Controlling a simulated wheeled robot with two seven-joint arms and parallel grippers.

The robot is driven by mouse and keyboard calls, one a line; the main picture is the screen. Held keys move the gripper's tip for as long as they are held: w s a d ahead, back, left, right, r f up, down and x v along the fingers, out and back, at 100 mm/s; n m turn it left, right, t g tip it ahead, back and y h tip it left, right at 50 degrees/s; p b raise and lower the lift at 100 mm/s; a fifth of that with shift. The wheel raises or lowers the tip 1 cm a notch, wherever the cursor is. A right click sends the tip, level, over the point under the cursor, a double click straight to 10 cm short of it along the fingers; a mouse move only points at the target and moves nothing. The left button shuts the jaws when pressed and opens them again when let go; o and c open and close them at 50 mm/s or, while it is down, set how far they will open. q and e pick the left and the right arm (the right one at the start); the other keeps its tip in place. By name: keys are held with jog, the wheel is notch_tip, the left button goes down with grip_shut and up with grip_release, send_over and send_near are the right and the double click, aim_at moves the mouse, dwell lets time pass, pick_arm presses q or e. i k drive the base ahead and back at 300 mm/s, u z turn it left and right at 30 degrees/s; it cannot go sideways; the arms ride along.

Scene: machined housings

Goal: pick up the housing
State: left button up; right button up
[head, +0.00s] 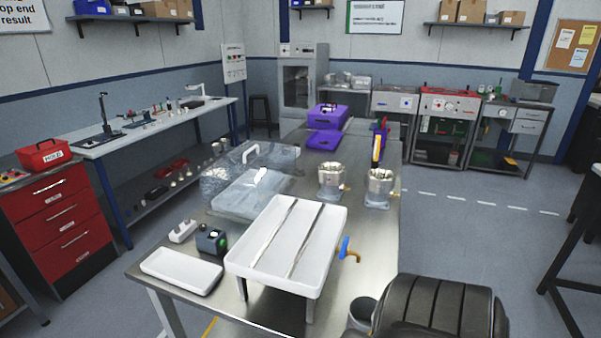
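Two silvery, round machined parts that look like housings stand upright on the steel table. One housing (332,177) is left of the other housing (379,182). The right one sits on a grey-blue base, and the left one seems to have a similar base. I cannot tell which of them the task means. Neither of my grippers shows in this view, and nothing is seen touching the housings.
The steel table (372,240) holds a white raised tray (285,245) in front of the housings, a flat white tray (181,271), clear plastic boxes (240,192) and a purple case (328,117). A black chair (440,305) stands at the near right.

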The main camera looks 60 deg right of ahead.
aim_at(381, 183)
jog(key=i, duration=1)
jog(key=z, duration=2.55)
